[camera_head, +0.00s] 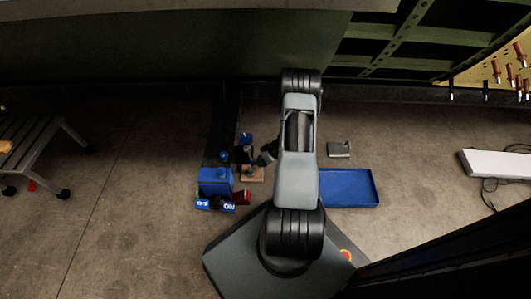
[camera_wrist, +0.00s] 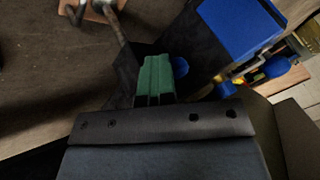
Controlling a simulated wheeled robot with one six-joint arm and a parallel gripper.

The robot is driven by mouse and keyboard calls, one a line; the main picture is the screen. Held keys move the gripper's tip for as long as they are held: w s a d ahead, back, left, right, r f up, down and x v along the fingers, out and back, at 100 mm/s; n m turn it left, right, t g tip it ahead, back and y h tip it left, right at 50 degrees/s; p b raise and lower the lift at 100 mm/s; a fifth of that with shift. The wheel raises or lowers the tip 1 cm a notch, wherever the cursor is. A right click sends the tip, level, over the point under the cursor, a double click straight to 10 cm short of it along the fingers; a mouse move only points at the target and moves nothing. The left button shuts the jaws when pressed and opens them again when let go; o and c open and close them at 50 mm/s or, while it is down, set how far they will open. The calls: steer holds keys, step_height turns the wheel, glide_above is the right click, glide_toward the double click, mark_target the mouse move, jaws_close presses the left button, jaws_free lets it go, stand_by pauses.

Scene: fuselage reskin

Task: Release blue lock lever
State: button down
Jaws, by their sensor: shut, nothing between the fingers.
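My gripper (camera_wrist: 155,62) shows in the wrist view as green fingers closed together with nothing between them. A rounded blue part (camera_wrist: 181,67) shows just right of the fingers, partly hidden; I cannot tell whether they touch it or whether it is the lock lever. In the head view, two small blue parts, one upper (camera_head: 246,138) and one lower (camera_head: 224,156), stand near the dark end of my arm. A blue box (camera_head: 215,182) stands just below them, with blue ON and OFF labels (camera_head: 229,207) at its front. The box also shows in the wrist view (camera_wrist: 240,25).
A blue tray (camera_head: 350,188) lies right of my arm, with a small grey-green block (camera_head: 339,149) above it. A metal stand (camera_head: 45,150) is at the left and a white slab (camera_head: 495,164) with cables at the right. Floor between is largely clear.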

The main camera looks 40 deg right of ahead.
steer(key=s+d+r+p, duration=0.3)
steer(key=s+d+r, duration=0.1)
steer(key=s+r, duration=0.4)
steer(key=shift+s, duration=0.2)
stand_by(0.6)
